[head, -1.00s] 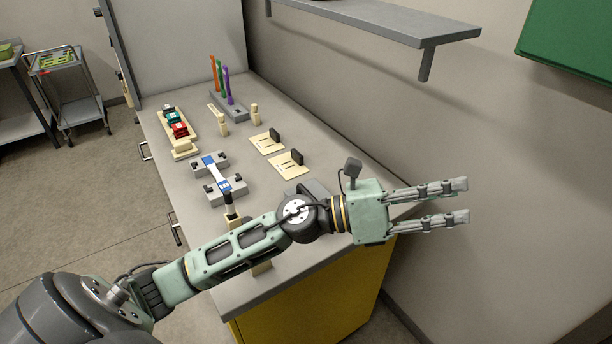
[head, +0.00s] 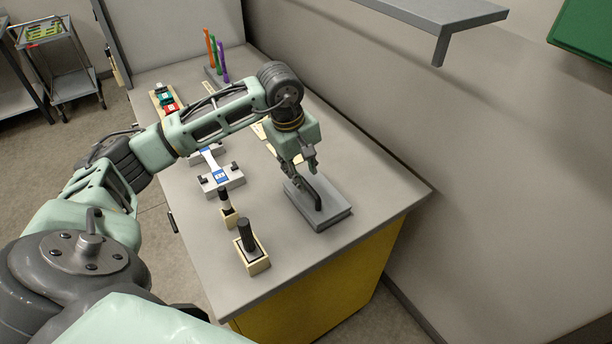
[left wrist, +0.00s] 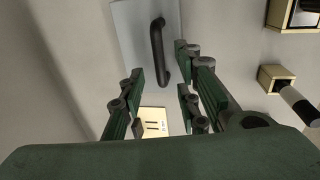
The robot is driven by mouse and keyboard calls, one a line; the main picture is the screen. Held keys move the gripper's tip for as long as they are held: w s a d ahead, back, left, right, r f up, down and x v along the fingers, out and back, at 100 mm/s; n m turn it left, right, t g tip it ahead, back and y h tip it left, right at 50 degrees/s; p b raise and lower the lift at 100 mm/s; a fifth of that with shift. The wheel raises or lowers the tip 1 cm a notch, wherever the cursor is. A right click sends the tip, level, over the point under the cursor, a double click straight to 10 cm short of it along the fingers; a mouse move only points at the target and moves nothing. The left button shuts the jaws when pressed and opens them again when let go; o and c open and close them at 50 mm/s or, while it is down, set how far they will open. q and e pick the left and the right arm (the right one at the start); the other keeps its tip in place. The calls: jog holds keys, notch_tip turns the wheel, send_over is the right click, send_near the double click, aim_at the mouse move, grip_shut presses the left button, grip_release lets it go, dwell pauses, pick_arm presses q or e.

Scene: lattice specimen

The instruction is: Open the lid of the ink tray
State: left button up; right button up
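The ink tray (head: 335,213) is a flat grey box on the bench near its right edge, with a grey lid and a black bar handle (head: 315,192) on top. Its lid looks shut. My left gripper (head: 305,166) points down over the far part of the tray, close to the handle. In the left wrist view its fingers (left wrist: 161,78) are spread apart, and the handle (left wrist: 157,48) shows between and ahead of them on the lid (left wrist: 130,30). I cannot tell whether a finger touches the handle. My right gripper is out of view.
A wooden block with a black-handled tool (head: 256,255) and a smaller holder (head: 229,216) stand left of the tray. A grey stand with a white bar (head: 220,177) is beyond them. A wall shelf (head: 440,20) overhangs at upper right. Bare bench lies in front of the tray.

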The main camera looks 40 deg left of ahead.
aim_at(307, 184)
pick_arm(q)
jog(key=shift+w+d+f+p, duration=0.1)
jog(key=shift+w+f+p, duration=0.15)
jog(key=shift+f, duration=0.8)
jog(key=shift+w+d+f+p, duration=0.1)
jog(key=shift+w+f+p, duration=0.1)
jog(key=shift+f, duration=0.85)
jog(key=shift+c, duration=0.5)
grip_shut()
